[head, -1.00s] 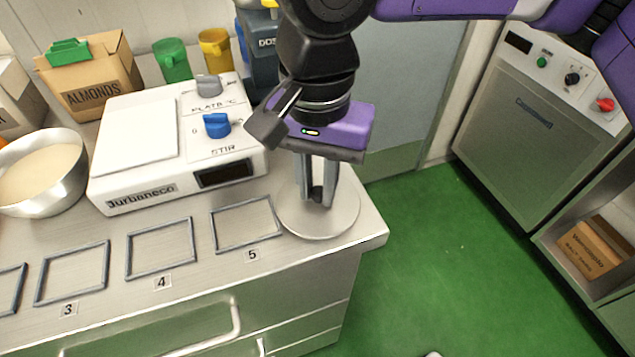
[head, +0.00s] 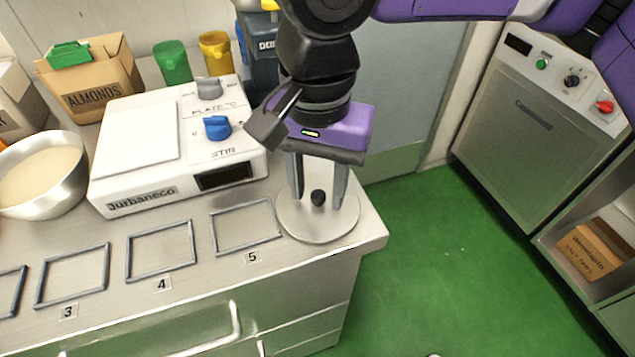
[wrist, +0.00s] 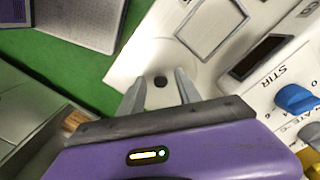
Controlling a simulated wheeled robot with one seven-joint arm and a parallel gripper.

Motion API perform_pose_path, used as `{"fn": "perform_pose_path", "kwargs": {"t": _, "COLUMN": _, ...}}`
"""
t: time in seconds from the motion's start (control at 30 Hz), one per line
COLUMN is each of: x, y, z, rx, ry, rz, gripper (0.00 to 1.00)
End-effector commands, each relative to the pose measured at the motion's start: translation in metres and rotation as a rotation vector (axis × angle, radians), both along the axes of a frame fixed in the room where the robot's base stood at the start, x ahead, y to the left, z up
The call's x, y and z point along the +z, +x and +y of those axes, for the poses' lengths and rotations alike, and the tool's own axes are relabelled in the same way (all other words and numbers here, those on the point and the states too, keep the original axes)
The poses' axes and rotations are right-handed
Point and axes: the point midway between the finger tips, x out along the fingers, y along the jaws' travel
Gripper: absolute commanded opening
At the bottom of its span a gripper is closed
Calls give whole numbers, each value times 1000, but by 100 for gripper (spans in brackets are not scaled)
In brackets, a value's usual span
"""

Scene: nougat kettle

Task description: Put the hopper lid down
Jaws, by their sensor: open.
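The hopper lid (head: 318,226) is a round pale metal disc with a small black knob (head: 318,198) at its middle. It lies flat on the right end of the counter, right of the frame marked 5. My gripper (head: 318,202) is open above the lid, with a finger on either side of the knob and a gap between fingers and knob.
A white stirring hot plate (head: 135,145) stands left of my gripper, with a metal bowl (head: 45,180) beyond it. Empty metal frames (head: 247,227) lie along the counter's front. The counter's right edge is close to the lid, with green floor (head: 440,270) beyond.

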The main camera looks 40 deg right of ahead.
Motion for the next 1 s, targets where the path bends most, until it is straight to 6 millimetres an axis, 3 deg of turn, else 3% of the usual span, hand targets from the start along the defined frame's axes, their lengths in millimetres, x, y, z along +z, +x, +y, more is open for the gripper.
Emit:
{"fn": "perform_pose_path", "kwargs": {"t": 0.3, "x": 66, "y": 1, "z": 0, "rx": -2, "ry": -2, "rz": -5, "gripper": 40}}
{"fn": "perform_pose_path", "kwargs": {"t": 0.5, "x": 100, "y": 1, "z": 0, "rx": 0, "ry": -1, "rz": -3, "gripper": 40}}
{"fn": "perform_pose_path", "kwargs": {"t": 0.7, "x": 116, "y": 0, "z": 0, "rx": 0, "ry": -1, "rz": -2, "gripper": 40}}
{"fn": "perform_pose_path", "kwargs": {"t": 1.0, "x": 118, "y": 0, "z": 0, "rx": 0, "ry": 0, "rz": -1, "gripper": 40}}
